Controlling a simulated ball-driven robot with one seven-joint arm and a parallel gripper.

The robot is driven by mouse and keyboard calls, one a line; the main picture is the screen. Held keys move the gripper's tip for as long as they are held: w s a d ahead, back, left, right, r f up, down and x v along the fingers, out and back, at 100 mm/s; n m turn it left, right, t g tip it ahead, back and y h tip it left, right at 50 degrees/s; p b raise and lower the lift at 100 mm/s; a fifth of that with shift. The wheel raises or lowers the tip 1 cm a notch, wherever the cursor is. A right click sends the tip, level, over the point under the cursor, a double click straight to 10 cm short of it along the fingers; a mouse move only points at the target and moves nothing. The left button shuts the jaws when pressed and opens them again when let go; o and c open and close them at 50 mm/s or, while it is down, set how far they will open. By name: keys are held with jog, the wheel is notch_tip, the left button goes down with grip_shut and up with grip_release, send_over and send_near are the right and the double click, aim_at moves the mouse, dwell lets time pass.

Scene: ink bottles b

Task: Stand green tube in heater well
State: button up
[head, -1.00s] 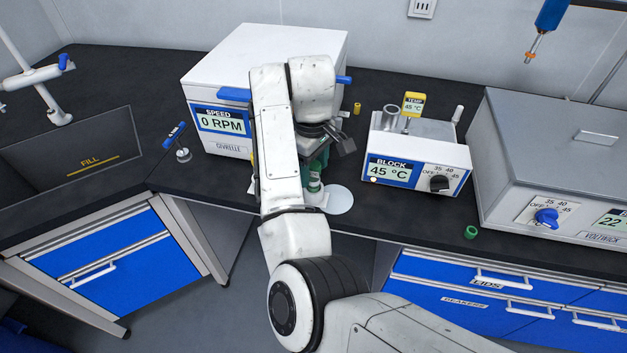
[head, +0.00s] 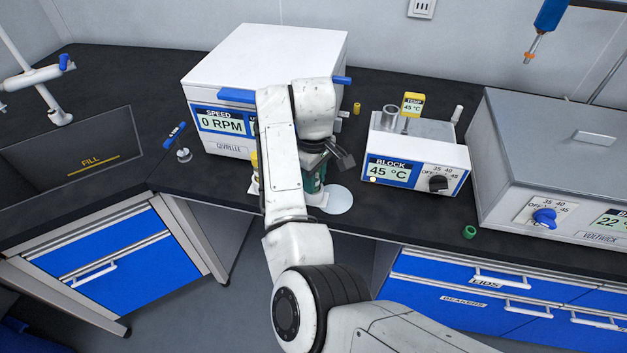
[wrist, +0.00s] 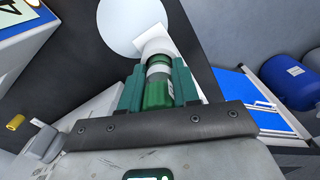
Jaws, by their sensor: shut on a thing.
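The green tube (wrist: 158,92) has a pale band and sits between the teal fingers of my gripper (wrist: 160,85) in the wrist view. My gripper (head: 315,180) is shut on the tube, low over the bench's front edge. In the head view my arm and fingers hide most of the tube. A white piece (wrist: 162,42) shows right beyond the tube's far end; I cannot tell whether they touch. The heater (head: 418,155) reads BLOCK 45 °C and stands right of my gripper. Its raised round well (head: 391,116) is on top, at the left; its inside is hidden.
A white centrifuge (head: 265,65) stands behind my arm. A white disc (head: 338,200) lies beside my gripper. A grey bath (head: 560,150) is at right, and a small green cap (head: 470,232) lies in front of the heater.

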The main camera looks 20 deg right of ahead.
grip_shut()
jog(key=shift+r, duration=0.15)
